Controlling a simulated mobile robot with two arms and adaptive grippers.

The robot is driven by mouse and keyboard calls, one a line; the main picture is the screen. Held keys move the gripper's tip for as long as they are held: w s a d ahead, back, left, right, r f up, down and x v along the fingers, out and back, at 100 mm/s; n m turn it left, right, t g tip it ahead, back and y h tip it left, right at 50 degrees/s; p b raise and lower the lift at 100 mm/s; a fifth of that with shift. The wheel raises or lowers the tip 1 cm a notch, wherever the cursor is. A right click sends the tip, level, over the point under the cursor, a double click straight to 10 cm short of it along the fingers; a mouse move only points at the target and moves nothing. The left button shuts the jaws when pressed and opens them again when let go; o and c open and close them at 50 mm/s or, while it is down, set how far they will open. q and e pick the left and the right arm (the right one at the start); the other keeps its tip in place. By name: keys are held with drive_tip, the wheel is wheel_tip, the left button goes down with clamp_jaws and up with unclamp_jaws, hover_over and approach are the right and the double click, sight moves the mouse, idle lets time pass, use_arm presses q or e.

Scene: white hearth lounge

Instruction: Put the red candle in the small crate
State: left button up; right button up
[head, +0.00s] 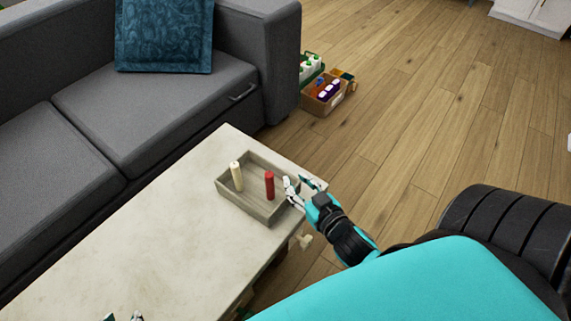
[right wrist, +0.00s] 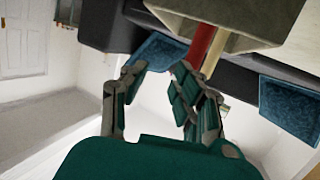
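The small crate (head: 238,199) is a shallow grey-beige box near the far right end of the pale table. The red candle (head: 269,186) stands upright inside it, near its right side. It also shows in the right wrist view (right wrist: 201,44), beyond one finger. A cream candle (head: 236,175) stands upright in the crate's left part. My right gripper (head: 300,186) is open and empty at the crate's right side, close to the red candle but not around it. Only the fingertips of my left gripper (head: 123,317) show at the bottom edge, apart from each other.
The table top (head: 150,230) is bare left of the crate. A grey sofa (head: 150,110) with a blue cushion (head: 165,35) runs behind the table. Boxes of bottles (head: 325,92) stand on the wooden floor beyond. The floor at the right is open.

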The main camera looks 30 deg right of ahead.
drive_tip(key=s+a+n+g+y, duration=0.2)
drive_tip(key=s+a+g, duration=0.5)
drive_tip(key=a+g, duration=0.1)
drive_tip(key=shift+s+a+f, duration=0.3)
drive_tip(key=shift+s+a, duration=0.1)
drive_tip(key=shift+a, duration=0.2)
